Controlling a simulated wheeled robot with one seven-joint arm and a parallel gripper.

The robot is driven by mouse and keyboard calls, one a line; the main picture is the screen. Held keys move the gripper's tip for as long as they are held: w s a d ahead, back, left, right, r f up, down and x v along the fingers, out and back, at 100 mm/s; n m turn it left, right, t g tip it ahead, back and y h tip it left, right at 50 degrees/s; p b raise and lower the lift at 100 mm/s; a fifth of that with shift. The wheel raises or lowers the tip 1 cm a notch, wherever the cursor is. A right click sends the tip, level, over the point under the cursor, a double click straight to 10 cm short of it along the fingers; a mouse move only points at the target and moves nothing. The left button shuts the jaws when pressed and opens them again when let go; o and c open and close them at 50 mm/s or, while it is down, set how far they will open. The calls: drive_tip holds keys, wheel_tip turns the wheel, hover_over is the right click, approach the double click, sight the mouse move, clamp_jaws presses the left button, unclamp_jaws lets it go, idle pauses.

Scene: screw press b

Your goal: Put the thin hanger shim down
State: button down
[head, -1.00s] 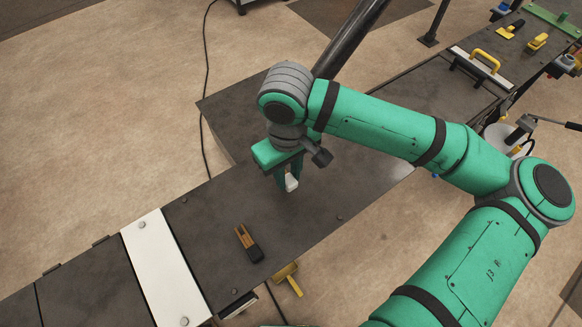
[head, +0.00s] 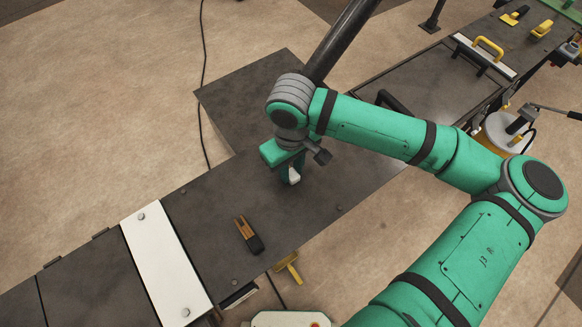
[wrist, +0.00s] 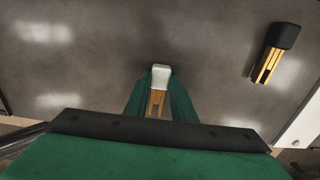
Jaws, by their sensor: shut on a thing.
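The thin hanger shim (wrist: 161,77) has a white block end and a tan slotted body, and is held between the green fingers of my gripper (wrist: 160,93). In the head view, my gripper (head: 290,174) is over the dark bench top (head: 215,190), with the white end of the shim (head: 294,177) showing at the fingertips. The fingers hide most of its body. It is low over the surface; I cannot tell if it touches.
A similar shim with a black end (head: 248,235) lies on the bench, left of and nearer than my gripper; the wrist view also shows it (wrist: 277,52). A white strip (head: 167,265) crosses the bench further left. The surface around my gripper is clear.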

sight(291, 172)
drive_tip(key=c, duration=1.5)
unclamp_jaws()
drive_tip(key=shift+f, duration=0.1)
wheel_tip(291, 172, up, 12)
drive_tip(key=shift+w+r, duration=0.1)
drive_tip(key=shift+r, duration=0.1)
